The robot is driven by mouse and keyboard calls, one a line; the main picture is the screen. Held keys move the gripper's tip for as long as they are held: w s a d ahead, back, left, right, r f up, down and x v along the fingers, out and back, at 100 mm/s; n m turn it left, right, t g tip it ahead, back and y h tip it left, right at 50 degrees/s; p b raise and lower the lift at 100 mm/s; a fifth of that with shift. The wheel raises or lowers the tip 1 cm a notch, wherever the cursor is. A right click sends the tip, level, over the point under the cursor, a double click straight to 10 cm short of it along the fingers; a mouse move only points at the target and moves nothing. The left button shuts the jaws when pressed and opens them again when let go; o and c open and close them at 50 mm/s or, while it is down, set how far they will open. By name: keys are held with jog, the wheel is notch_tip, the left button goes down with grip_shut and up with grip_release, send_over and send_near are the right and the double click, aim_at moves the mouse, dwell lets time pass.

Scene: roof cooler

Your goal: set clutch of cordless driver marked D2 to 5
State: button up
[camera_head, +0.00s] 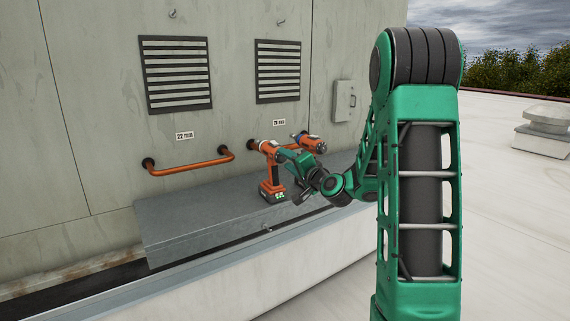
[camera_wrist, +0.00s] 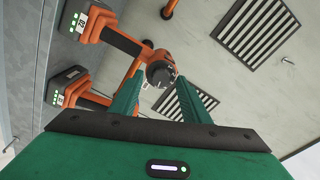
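In the wrist view, a cordless driver with an orange body and a dark battery (camera_wrist: 92,22) carries a white label that seems to read D2, seen upside down. Its handle leads to a dark round nose collar (camera_wrist: 160,73). My gripper (camera_wrist: 162,80) is open, with one green finger on each side of the collar and its tips close to it. I cannot tell if they touch. The clutch numbers are too small to read. In the head view, an orange driver (camera_head: 271,176) stands upright on the grey ledge (camera_head: 185,220), with my gripper (camera_head: 284,154) at its upper right.
A second driver (camera_head: 310,143) stands behind in the head view. An orange wall rail (camera_head: 190,165), vents (camera_head: 176,75) and a small wall box (camera_head: 344,101) are behind. Open roof lies right.

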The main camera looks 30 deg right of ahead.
jog(key=shift+s, duration=0.1)
jog(key=s, duration=1)
jog(key=shift+s+a, duration=0.2)
jog(key=shift+a, duration=0.05)
